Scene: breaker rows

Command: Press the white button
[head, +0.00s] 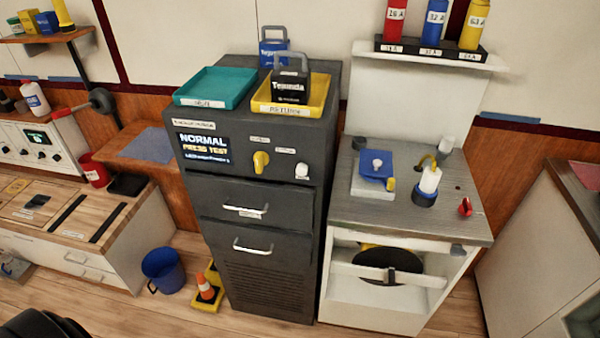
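The white button (302,171) is a small round knob on the upper front of the dark grey cabinet (270,290), right of a yellow rotary handle (261,161). Small labels sit above both. A display (203,147) on the left of the same panel reads "NORMAL" and "PRESS TEST", with a smaller line below that I cannot read clearly. Nothing covers the button. Neither of my grippers can be made out in the head view.
A teal tray (216,84) and a yellow tray (314,107) holding a dark block (290,86) stand on the cabinet.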

